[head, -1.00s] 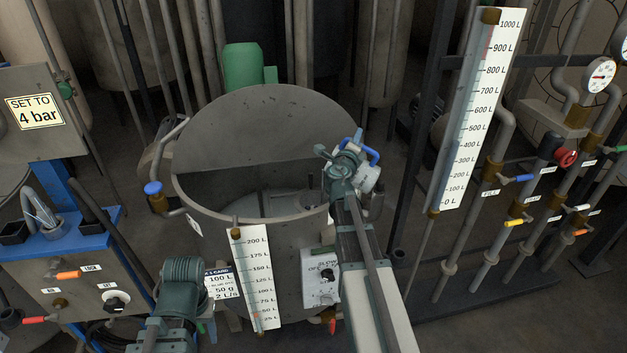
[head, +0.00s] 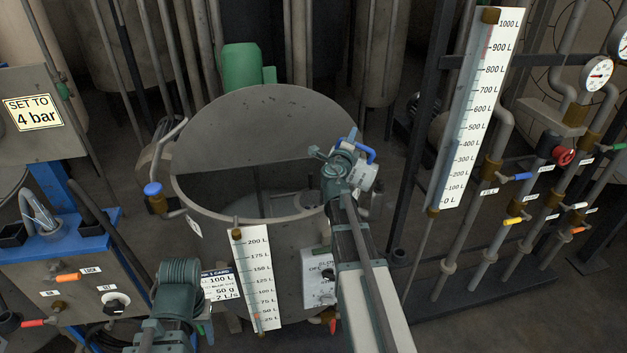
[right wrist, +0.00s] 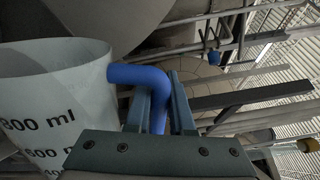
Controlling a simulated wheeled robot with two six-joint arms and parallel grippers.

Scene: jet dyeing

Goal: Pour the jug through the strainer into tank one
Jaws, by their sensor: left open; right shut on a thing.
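The jug (right wrist: 52,105) is pale with black ml marks and a blue handle (right wrist: 140,76). My right gripper (right wrist: 160,92) is shut on that handle. In the head view, my right gripper (head: 341,166) holds the jug (head: 364,177) at the right rim of a round grey open tank (head: 277,275); the arm partly hides it. Inside the tank is a lighter grey surface. I cannot make out a strainer. My left gripper (head: 181,275) is low at the left front of the tank; it is open and its fingertips are unclear.
A blue-topped panel (head: 55,240) is at left. A tall scale (head: 481,110) and valved pipes stand at right.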

